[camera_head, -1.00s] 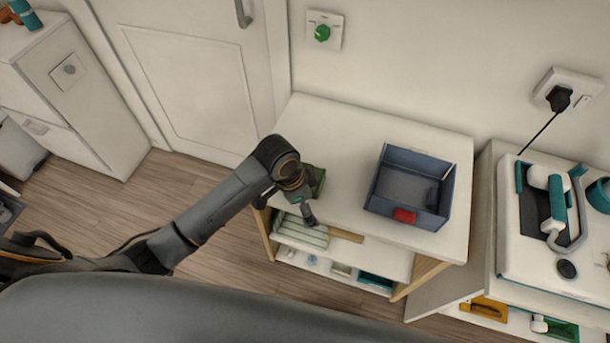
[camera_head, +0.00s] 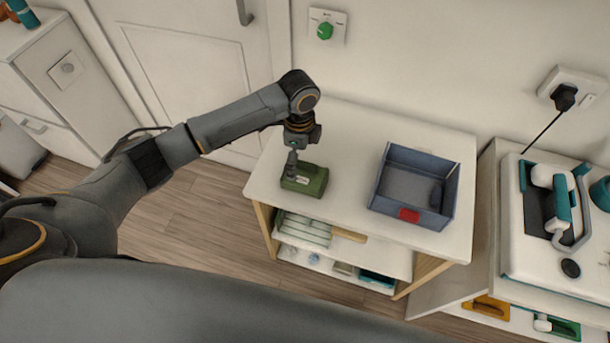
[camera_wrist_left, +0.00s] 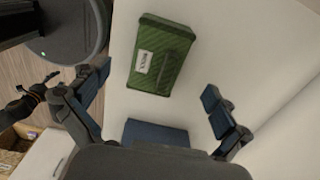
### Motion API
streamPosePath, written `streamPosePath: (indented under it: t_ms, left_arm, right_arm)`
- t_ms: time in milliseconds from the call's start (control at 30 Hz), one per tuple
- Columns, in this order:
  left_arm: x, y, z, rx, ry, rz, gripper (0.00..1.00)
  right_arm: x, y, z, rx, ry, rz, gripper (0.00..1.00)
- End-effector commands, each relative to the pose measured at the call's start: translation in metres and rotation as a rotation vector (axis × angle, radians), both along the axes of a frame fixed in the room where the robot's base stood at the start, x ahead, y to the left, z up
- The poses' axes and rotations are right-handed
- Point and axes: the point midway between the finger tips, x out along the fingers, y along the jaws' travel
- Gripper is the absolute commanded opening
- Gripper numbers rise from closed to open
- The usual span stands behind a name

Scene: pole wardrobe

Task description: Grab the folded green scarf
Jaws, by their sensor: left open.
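The folded green scarf (camera_head: 304,180) lies flat on the white table top near its left edge. It carries a small white label, which shows in the left wrist view on the scarf (camera_wrist_left: 163,56). My left gripper (camera_head: 292,160) is just above and beside the scarf in the head view, with its fingers pointing down. In the left wrist view its two fingers (camera_wrist_left: 155,95) are spread wide, with the scarf ahead between them and nothing held. My right gripper is not in view.
A blue-grey open bin (camera_head: 378,205) with a red tag stands on the table (camera_head: 335,215) to the right of the scarf. Striped folded cloth (camera_head: 305,229) lies on the shelf below. Free table surface lies between scarf and bin.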

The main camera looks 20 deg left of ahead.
Motion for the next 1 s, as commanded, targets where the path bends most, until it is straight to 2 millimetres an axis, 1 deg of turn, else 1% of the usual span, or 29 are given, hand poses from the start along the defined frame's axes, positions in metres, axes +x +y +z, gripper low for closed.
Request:
streamPosePath:
  t_ms: [33, 100, 267, 333, 500, 600, 700, 867, 900, 967, 1000]
  left_arm:
    - [0.000, 0.000, -0.008, 0.000, 0.003, 0.002, 1.00]
    - [0.000, 0.000, -0.015, 0.000, 0.001, 0.001, 1.00]
    - [0.000, -0.001, -0.025, 0.000, 0.000, 0.001, 1.00]
    - [-0.001, -0.003, -0.032, 0.000, 0.002, 0.001, 1.00]
    - [-0.001, -0.008, -0.059, 0.000, 0.001, 0.002, 1.00]
    - [-0.001, -0.007, -0.069, 0.000, 0.000, 0.002, 1.00]
    - [-0.001, -0.007, -0.074, 0.000, -0.001, 0.001, 1.00]
    - [-0.001, -0.007, -0.074, 0.000, -0.001, 0.000, 1.00]
    - [-0.001, -0.007, -0.074, 0.000, -0.001, 0.001, 0.98]
    - [-0.001, -0.007, -0.074, 0.000, -0.002, 0.001, 0.86]
    - [-0.001, -0.007, -0.074, 0.000, -0.002, 0.001, 0.78]
  right_arm:
    - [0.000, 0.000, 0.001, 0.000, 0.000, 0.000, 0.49]
    - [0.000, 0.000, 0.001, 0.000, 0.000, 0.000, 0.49]
    - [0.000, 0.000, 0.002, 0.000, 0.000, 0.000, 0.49]
    - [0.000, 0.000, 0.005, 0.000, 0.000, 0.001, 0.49]
    - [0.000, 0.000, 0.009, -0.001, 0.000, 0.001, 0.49]
    - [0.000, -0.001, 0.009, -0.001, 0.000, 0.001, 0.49]
    - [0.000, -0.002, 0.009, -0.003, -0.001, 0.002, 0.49]
    - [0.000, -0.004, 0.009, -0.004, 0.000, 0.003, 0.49]
    - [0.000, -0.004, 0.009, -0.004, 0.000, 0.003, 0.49]
    - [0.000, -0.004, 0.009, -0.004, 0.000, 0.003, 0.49]
    - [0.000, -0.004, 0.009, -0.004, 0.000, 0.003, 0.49]
